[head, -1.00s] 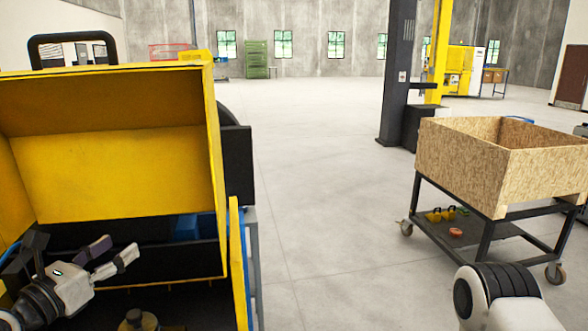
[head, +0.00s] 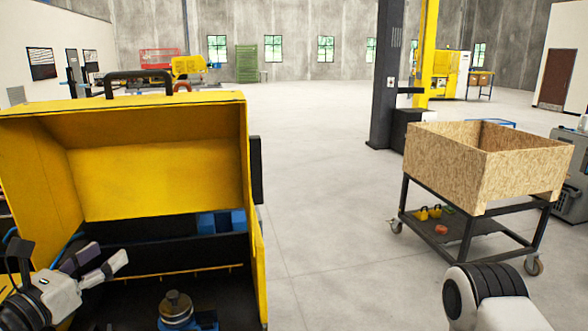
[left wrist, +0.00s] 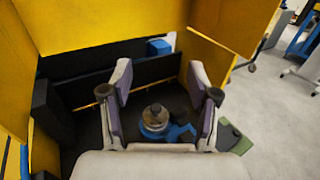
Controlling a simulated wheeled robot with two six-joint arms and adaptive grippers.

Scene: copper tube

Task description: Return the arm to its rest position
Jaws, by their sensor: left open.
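My left gripper (head: 97,259) is open inside the front of the yellow machine housing (head: 155,180), at the lower left of the head view. Its fingers are spread and empty in the left wrist view (left wrist: 161,88). A blue fixture with a round brownish-grey top (head: 176,306) stands on the dark machine bed, right of the gripper. It also shows between and beyond the fingers in the left wrist view (left wrist: 155,117). I see no copper tube. Part of my right arm shows at the lower right of the head view, with its gripper out of sight.
The housing's yellow walls and hood surround the left gripper's area. A chipboard box (head: 480,165) sits on a dark wheeled cart (head: 465,240) at the right, with small yellow and red items on the lower shelf. Open grey floor (head: 320,200) lies between machine and cart.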

